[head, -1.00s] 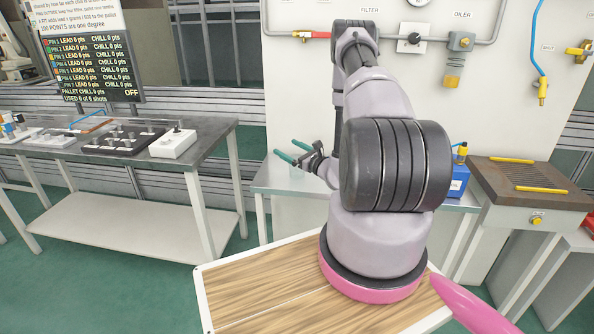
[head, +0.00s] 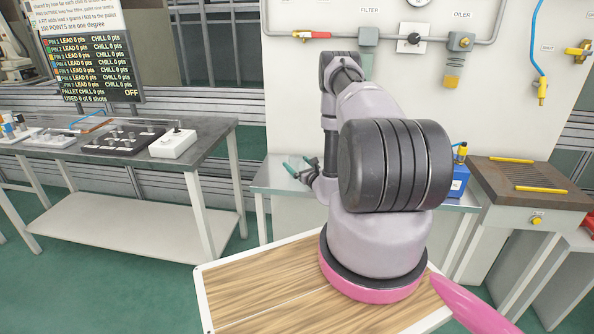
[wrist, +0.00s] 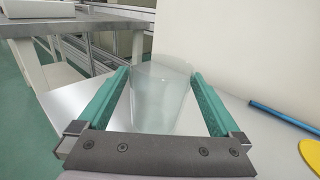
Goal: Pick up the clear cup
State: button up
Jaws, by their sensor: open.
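The clear cup (wrist: 160,95) stands upright on the metal table (wrist: 225,118) in the wrist view. It is see-through and slightly frosted. My gripper (wrist: 157,84) is open, with one green finger on each side of the cup. I cannot tell whether either finger touches it. In the head view my gripper (head: 299,166) is low over the left part of the metal table (head: 270,182). The cup cannot be made out clearly there.
A blue rod (wrist: 287,114) and a yellow disc (wrist: 312,153) lie to the right of the cup. A blue box (head: 458,182) stands at the table's right. A white wall panel (head: 290,90) rises behind. A workbench (head: 215,145) with parts is at the left.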

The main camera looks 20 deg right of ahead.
aim_at(293, 159)
jog(key=shift+w+a, duration=0.1)
jog(key=shift+w, duration=1.4)
jog(key=c, duration=1.2)
jog(key=shift+o, duration=0.2)
jog(key=shift+r, duration=0.1)
